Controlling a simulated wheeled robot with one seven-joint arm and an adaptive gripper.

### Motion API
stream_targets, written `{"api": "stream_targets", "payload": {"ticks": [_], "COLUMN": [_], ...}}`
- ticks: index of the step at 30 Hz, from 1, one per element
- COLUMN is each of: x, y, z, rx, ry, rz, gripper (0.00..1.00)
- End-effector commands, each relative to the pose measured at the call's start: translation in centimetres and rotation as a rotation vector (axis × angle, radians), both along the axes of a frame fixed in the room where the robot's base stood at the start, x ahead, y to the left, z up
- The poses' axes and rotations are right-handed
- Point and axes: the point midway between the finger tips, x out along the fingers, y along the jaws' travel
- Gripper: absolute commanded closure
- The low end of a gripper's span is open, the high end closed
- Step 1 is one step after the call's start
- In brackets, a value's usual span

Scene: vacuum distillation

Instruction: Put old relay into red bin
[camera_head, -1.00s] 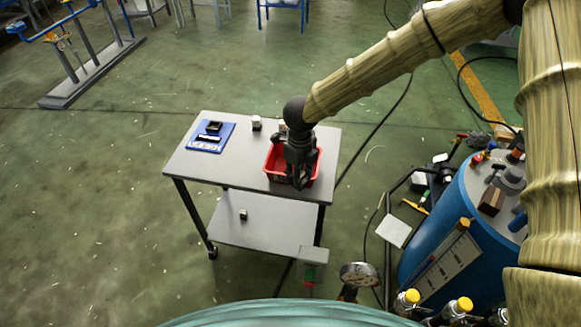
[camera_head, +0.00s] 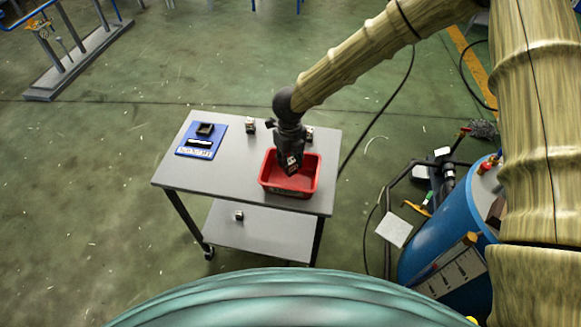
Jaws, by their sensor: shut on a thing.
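The red bin (camera_head: 308,187) stands on the right part of the grey cart's top (camera_head: 234,181). The visible bin floor looks empty.
A blue mat (camera_head: 189,150) with a dark square part and a labelled strip lies on the cart's left. Small blocks (camera_head: 250,125) and (camera_head: 309,133) stand behind. Another small block (camera_head: 239,216) sits on the lower shelf. A blue tank (camera_head: 452,225) stands right.

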Motion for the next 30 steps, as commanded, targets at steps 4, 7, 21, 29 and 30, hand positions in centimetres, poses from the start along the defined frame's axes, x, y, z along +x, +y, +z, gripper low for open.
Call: {"api": "stream_targets", "payload": {"ticks": [4, 7, 21, 29, 30], "x": [0.1, 0.1, 0.1, 0.1, 0.1], "y": [0.0, -0.1, -0.3, -0.3, -0.3], "z": [-0.8, -1.4, -4.5, -4.8, -4.8], "rx": [0.000, -0.001, 0.000, 0.001, 0.001], "ry": [-0.001, -0.001, -0.002, -0.001, -0.001], "rz": [0.000, -0.001, -0.004, -0.004, -0.004], "gripper": [0.94, 0.94, 0.94, 0.59, 0.52]}}
